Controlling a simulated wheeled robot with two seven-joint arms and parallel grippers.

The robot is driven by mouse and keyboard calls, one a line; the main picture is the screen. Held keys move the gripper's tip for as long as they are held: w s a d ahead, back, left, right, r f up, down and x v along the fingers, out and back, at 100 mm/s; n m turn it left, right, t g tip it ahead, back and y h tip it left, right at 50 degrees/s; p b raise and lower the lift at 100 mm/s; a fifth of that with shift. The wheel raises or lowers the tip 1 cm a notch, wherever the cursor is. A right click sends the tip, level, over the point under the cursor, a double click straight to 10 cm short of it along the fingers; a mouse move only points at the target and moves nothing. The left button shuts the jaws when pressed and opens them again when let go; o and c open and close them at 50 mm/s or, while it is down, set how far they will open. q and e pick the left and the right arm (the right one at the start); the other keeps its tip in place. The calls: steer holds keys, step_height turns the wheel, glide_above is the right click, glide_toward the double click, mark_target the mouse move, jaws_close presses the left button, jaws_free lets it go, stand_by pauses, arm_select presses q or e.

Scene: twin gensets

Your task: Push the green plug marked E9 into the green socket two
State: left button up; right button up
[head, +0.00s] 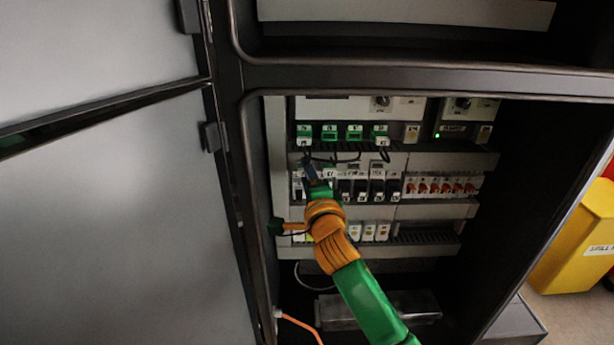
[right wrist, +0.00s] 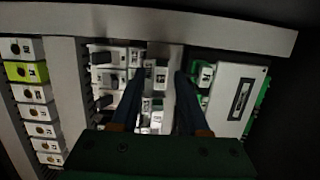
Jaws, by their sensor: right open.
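A row of green sockets runs along the upper rail in the head view; the second from the left (head: 329,132) looks bare. The first (head: 304,132) and fourth (head: 380,132) have white-tagged pieces and black leads below them. I cannot read a mark E9 on any plug. My right gripper (head: 309,172) is just below the first socket, beside a white label (head: 329,173). In the right wrist view its dark fingers (right wrist: 157,105) are apart, with a white labelled block (right wrist: 157,76) showing between them; whether they touch it is unclear. Green parts (right wrist: 204,76) show right of the fingers. My left gripper is out of view.
Black leads (head: 340,158) loop under the sockets. Breakers with orange levers (head: 440,187) are to the right. A yellow bin (head: 575,245) stands outside, right. The cabinet frame edges the opening.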

jaws_close()
steer(key=shift+f, duration=0.2)
steer(key=shift+s, duration=0.15)
steer(key=shift+s+r+p, duration=0.2)
steer(key=shift+s+p, duration=0.15)
steer(key=shift+s, duration=0.6)
steer(key=shift+s, duration=0.15)
